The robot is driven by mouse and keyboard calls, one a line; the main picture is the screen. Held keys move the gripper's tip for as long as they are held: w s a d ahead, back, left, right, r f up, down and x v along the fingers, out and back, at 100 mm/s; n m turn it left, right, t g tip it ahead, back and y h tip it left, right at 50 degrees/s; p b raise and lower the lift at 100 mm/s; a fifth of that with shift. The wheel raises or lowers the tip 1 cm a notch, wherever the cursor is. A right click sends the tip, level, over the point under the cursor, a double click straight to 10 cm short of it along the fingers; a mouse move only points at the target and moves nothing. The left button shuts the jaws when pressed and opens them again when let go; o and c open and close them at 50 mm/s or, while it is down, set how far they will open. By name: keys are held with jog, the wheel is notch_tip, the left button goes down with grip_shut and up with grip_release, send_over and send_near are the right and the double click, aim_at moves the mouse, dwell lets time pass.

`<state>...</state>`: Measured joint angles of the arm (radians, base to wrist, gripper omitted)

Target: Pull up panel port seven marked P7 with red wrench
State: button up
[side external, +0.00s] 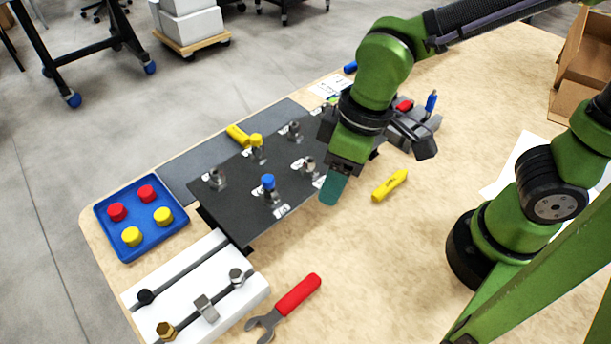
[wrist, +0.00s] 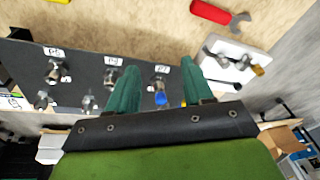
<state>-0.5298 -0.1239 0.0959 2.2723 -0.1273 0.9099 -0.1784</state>
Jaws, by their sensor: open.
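The red wrench (side external: 297,295) lies on the table at the front, right of the white block, with its grey open jaw toward the lower left. It also shows at the top of the wrist view (wrist: 212,13). The dark panel (side external: 237,185) carries several ports with small white labels. In the wrist view a label (wrist: 162,69) stands beside a blue-capped port (wrist: 161,98), between my fingers; I cannot read it surely. My gripper (side external: 332,190) is open and empty near the panel's right edge, away from the wrench. Its teal fingers are spread in the wrist view (wrist: 158,66).
A blue tray (side external: 120,248) with red and yellow caps stands left. A white block (side external: 240,294) with metal fittings lies beside the wrench. A yellow tool (side external: 389,185) lies right of my gripper. A cardboard box (side external: 580,75) stands far right. The table's front middle is clear.

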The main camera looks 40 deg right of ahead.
aim_at(292, 297)
jog(key=s+a+f+n, duration=0.1)
jog(key=a+f+n, duration=0.2)
jog(key=a, duration=0.1)
jog(key=s+a+f+n+g+h, duration=0.1)
jog(key=s+a+f+n, duration=0.1)
jog(key=a+f+n, duration=0.1)
jog(key=s+a+f+n+g+h, duration=0.1)
jog(key=s+a+f+n, duration=0.1)
jog(key=a+f+n, duration=0.1)
jog(key=shift+s+a+n, duration=0.1)
jog(key=shift+a+n, duration=0.4)
jog(key=shift+a, duration=0.55)
jog(key=shift+w+a+f+n, duration=0.15)
jog(key=shift+w+a+n, duration=0.15)
jog(key=shift+a+n, duration=0.4)
jog(key=shift+w+d+r+n, duration=0.1)
jog(key=shift+w+r+n, duration=0.1)
jog(key=shift+n, duration=0.2)
jog(key=shift+f, duration=3.25)
grip_shut()
jog(key=shift+r, duration=0.1)
